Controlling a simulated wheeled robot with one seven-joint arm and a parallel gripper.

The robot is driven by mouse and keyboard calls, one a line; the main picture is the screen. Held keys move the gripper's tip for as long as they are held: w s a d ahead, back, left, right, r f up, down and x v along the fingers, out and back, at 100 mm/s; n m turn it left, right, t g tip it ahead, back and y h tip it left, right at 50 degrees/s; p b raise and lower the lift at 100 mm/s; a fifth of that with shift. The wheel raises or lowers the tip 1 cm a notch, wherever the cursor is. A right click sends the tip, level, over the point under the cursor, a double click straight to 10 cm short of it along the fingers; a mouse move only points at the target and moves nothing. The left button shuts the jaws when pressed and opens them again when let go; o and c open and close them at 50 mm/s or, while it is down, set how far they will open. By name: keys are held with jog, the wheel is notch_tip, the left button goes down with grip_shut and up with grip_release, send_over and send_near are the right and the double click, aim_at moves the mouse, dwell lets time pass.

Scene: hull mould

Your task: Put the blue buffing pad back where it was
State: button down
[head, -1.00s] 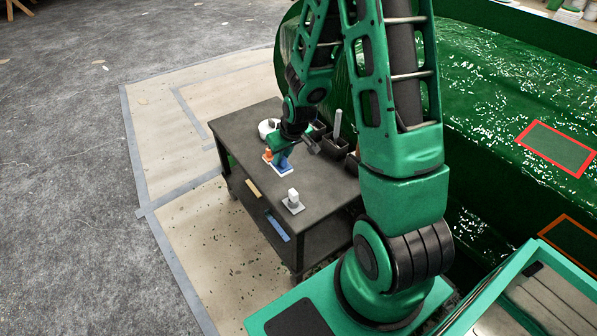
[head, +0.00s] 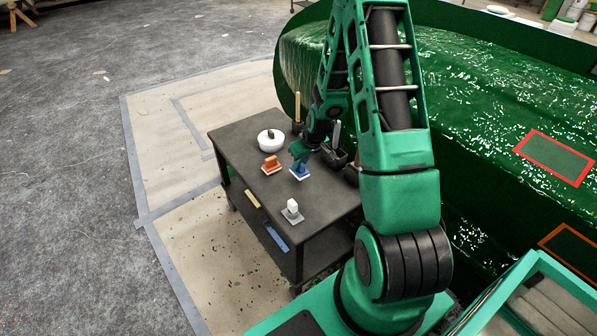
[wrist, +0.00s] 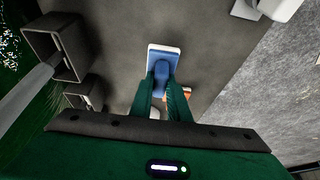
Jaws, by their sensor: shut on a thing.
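The blue buffing pad (head: 299,174) has a blue handle on a pale, flat base. It is over the dark table (head: 238,142), to the right of an orange pad (head: 271,165). My gripper (head: 300,160) is shut on its handle from above. In the wrist view the blue pad (wrist: 165,55) shows beyond the fingertips of my gripper (wrist: 161,84), its white base edge facing away. I cannot tell whether its base touches the table. The orange pad is partly hidden behind a finger in the wrist view (wrist: 187,91).
A white pad (head: 292,211) stands near the table's front right. A white round pot (head: 271,141) is at the back left. Dark bins (head: 335,157), one with a grey handle, stand at the back right.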

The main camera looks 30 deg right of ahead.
aim_at(300, 170)
jog(key=shift+f, duration=1.85)
jog(key=shift+f, duration=0.15)
jog(key=c, duration=1.7)
grip_release()
jog(key=s+r+m+g, duration=0.1)
jog(key=s+r, duration=0.5)
jog(key=r, duration=0.4)
jog(key=s+r, duration=0.6)
jog(key=r, duration=0.4)
jog(key=s+a+r+m+g, duration=0.1)
jog(key=s+r, duration=0.3)
jog(key=s, duration=0.4)
jog(key=s+a+r+m+g, duration=0.1)
jog(key=s+a+r+m, duration=0.1)
jog(key=s+r, duration=0.3)
jog(key=s+a+r+m+g, duration=0.1)
jog(key=s+r, duration=0.3)
jog(key=s, duration=0.7)
jog(key=shift+s+a+r+m+g, duration=0.1)
jog(key=shift+a+r+m+g, duration=0.05)
jog(key=shift+a+m, duration=0.25)
jog(key=shift+a+r+m+g, duration=0.15)
jog(key=shift+a+m, duration=0.15)
jog(key=shift+m, duration=0.2)
